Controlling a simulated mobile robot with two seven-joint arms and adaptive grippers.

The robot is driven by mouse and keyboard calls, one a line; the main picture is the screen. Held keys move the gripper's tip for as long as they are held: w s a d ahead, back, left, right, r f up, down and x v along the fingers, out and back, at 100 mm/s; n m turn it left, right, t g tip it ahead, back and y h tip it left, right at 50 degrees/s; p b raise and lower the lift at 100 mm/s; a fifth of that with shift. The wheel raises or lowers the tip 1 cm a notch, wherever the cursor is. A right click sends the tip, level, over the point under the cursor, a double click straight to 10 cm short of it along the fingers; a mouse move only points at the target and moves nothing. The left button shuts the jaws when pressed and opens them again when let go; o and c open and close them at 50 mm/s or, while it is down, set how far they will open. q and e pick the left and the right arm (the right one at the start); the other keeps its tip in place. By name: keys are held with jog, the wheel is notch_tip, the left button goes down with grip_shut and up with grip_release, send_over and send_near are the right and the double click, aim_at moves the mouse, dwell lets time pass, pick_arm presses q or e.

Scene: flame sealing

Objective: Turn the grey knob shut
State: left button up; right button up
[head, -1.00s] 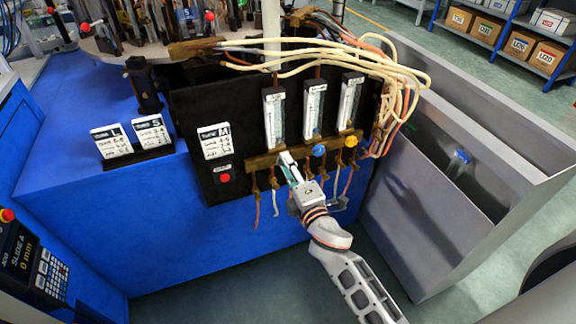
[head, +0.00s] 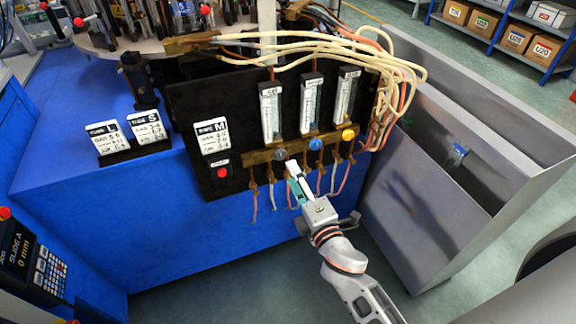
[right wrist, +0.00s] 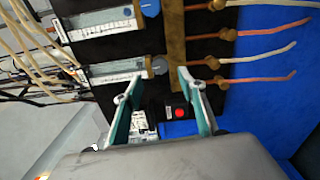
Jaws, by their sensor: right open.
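The grey knob (head: 281,154) is at the left end of the brass bar, below the leftmost flow tube (head: 271,112). In the right wrist view the grey knob (right wrist: 160,65) shows between and beyond the fingertips. My right gripper (head: 291,171) is open and empty just below and in front of the knob, apart from it. Its two teal-lined fingers (right wrist: 160,78) stand spread in the wrist view. I cannot tell the knob's turn angle. My left gripper is not in view.
A blue knob (head: 316,144) and a yellow knob (head: 348,135) sit to the right on the same brass bar (head: 262,157). Thin hoses hang below it. A red button (head: 222,172) is on the black panel at left. A grey metal bin (head: 425,225) stands to the right.

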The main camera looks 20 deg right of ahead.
jog(key=shift+s, duration=2.45)
